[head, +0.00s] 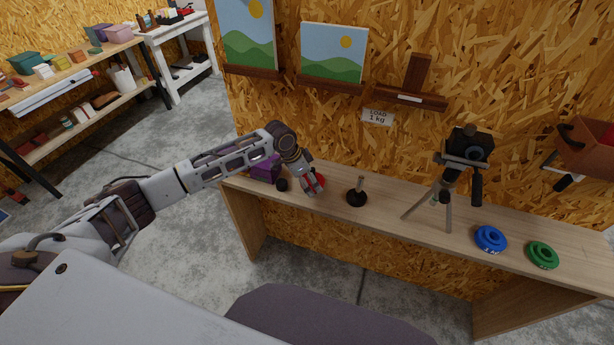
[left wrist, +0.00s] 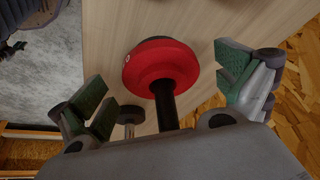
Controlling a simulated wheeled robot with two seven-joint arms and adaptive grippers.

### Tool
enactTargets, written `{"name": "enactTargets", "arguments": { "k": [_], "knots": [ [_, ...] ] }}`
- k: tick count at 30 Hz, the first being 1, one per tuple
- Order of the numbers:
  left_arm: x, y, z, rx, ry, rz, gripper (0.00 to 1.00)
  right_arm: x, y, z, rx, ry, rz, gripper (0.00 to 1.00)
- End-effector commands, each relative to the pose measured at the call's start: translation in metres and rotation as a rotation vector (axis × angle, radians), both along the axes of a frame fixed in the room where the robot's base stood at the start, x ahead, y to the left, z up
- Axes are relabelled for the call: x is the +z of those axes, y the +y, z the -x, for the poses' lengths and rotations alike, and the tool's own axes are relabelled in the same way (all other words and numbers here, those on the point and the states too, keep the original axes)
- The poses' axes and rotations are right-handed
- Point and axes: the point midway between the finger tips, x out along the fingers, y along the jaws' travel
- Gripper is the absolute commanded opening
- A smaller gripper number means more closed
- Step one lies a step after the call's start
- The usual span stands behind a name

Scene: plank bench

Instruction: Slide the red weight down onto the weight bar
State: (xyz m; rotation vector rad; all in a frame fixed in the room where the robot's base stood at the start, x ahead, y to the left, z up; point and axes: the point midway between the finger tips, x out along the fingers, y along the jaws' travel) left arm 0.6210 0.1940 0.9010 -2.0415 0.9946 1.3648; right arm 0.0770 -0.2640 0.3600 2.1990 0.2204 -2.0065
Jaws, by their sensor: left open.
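The red weight (head: 319,181) is partly hidden behind my left gripper (head: 309,191) at the left part of the bench. In the left wrist view, the red weight (left wrist: 160,66) is a round red disc between and beyond my open fingers, with a gap on both sides. A black rod (left wrist: 166,106) runs from its middle toward the camera; I cannot tell whether it passes through. A short dark post on a round black base (head: 356,197), which looks like the weight bar, stands upright on the bench right of the gripper. My right gripper is not in view.
A black device on a tripod (head: 466,150), a blue weight (head: 490,239) and a green weight (head: 542,255) stand to the right. The wall is close behind.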

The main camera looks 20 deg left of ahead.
Motion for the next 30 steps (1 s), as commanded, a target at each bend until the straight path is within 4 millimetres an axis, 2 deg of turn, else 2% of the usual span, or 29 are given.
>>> {"name": "enactTargets", "arguments": {
  "k": [7,22,30],
  "knots": [
    [-0.0002,-0.0001,0.0,0.0,0.0,0.0,1.0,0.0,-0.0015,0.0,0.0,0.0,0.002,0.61],
    [0.0,-0.0001,0.0002,0.0,0.0,0.0,0.36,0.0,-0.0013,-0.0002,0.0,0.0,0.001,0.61],
    [0.0047,-0.0005,-0.0006,0.0,-0.003,0.002,0.35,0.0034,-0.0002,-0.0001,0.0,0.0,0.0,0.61]
  ]
}}
